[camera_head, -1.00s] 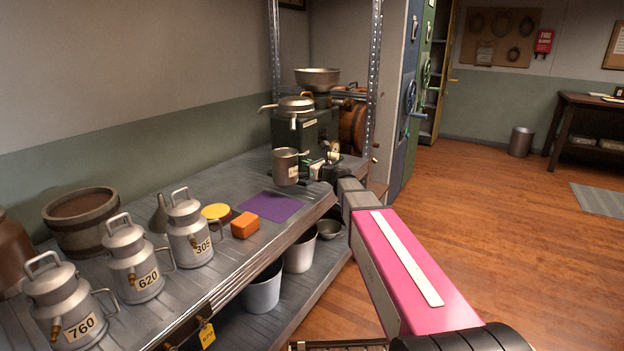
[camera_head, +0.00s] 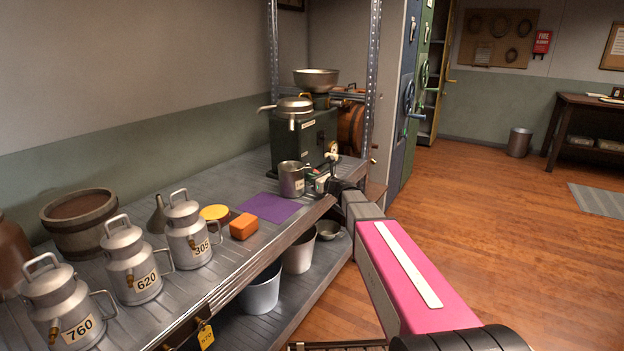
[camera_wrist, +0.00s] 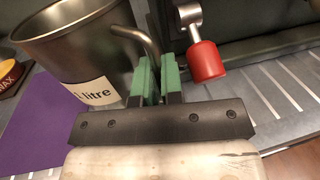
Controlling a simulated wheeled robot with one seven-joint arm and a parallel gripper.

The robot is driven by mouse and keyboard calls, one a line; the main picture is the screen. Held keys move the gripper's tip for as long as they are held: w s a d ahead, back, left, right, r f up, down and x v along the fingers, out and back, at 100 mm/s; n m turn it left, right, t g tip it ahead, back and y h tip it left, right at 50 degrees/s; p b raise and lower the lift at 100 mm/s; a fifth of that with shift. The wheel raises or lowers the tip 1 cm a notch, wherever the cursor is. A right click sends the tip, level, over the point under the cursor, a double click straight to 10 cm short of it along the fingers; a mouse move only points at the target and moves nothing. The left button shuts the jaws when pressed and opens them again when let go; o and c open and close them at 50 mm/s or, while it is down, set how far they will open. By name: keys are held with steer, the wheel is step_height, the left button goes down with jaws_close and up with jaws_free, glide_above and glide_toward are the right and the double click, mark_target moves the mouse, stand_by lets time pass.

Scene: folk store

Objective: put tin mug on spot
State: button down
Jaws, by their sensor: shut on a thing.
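The tin mug (camera_head: 291,180) is a grey metal cup with a "1 litre" label, upright at the far right corner of the purple square spot (camera_head: 268,207). I cannot tell whether its base touches the shelf. My gripper (camera_head: 322,183) is to the right of the mug. In the wrist view the green fingers of my gripper (camera_wrist: 158,80) are shut on the mug's handle, and the mug (camera_wrist: 85,50) stands left of them. The purple spot (camera_wrist: 35,120) shows at the lower left there, partly hidden by the mug.
A green machine (camera_head: 302,135) stands behind the mug; a red-knobbed lever (camera_wrist: 207,60) is close to my fingers in the wrist view. An orange block (camera_head: 243,226), a yellow-topped tin (camera_head: 215,213) and several numbered cans line the shelf to the left.

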steer(key=shift+f, duration=0.1)
steer(key=c, duration=1.5)
jaws_free()
steer(key=shift+c, duration=0.2)
